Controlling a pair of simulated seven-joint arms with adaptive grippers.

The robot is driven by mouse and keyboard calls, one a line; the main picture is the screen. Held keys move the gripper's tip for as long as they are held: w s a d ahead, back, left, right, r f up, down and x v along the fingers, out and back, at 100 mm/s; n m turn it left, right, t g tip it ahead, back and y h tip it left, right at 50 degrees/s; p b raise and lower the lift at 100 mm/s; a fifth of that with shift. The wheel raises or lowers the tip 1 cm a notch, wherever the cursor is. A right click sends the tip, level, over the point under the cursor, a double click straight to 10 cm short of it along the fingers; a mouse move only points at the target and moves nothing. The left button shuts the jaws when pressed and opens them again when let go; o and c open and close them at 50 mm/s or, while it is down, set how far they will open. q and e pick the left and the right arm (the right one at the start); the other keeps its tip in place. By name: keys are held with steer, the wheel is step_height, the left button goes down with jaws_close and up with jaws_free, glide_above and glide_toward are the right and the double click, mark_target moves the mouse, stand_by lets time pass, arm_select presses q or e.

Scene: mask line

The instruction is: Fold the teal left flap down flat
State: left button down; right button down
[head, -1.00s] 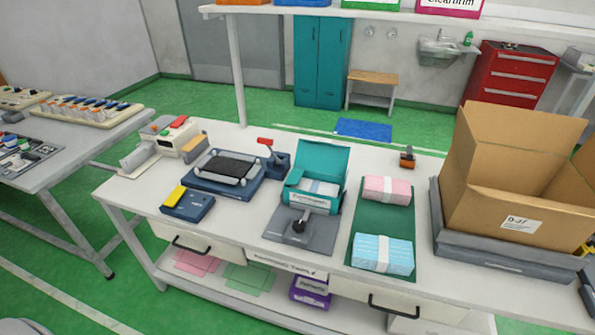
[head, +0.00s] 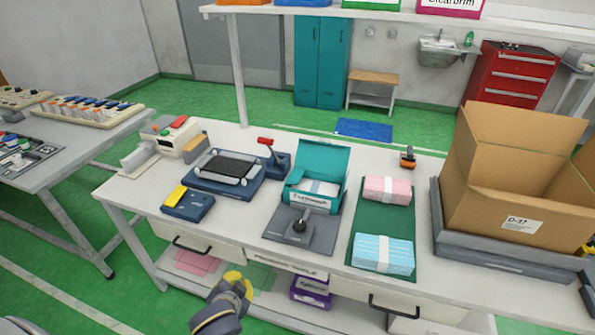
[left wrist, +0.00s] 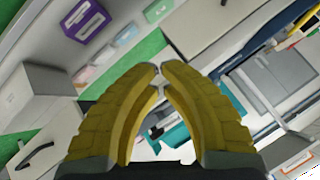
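A teal box (head: 297,196) stands on the grey fixture in the middle of the bench, in the head view. Its back lid (head: 322,161) stands up, and light contents with a white label strip show inside and at the front. The teal left flap (head: 293,178) appears raised at the left side, small in view. My left gripper (head: 242,278) is low in front of the bench, left of and well apart from the box. In the left wrist view its yellow fingers (left wrist: 163,68) nearly meet at the tips, with nothing between them. My right gripper is not in view.
A grey fixture (head: 321,240) with a black knob lies in front of the box. Pink (head: 400,191) and blue (head: 399,256) packs lie on a green mat to the right. A large carton (head: 480,200) stands farther right.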

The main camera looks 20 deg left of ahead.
arm_select(q)
steer(key=w+d+r+n+t, duration=0.1)
steer(key=w+r, duration=0.1)
steer(key=w, duration=0.3)
steer(key=w+r+n+t+h, duration=0.1)
steer(key=w+r, duration=0.2)
steer(key=w, duration=0.2)
steer(key=w+d+r+n+t+h, duration=0.1)
steer(key=w+r, duration=0.1)
steer(key=w, duration=0.3)
steer(key=shift+w+d+r, duration=0.25)
steer(key=shift+d+r, duration=0.05)
steer(key=w+d+r+n+t+h, duration=0.2)
steer(key=w+r+n+t, duration=0.1)
steer(key=w+r, duration=0.9)
glide_above(297, 177)
steer(key=f, duration=0.2)
steer(key=shift+a+f, duration=0.25)
steer(key=shift+f, duration=0.15)
steer(key=shift+d+f, duration=0.15)
steer(key=shift+f, duration=0.55)
steer(key=shift+d+f, duration=0.2)
steer(key=shift+f, duration=1.1)
steer(key=shift+s, duration=0.1)
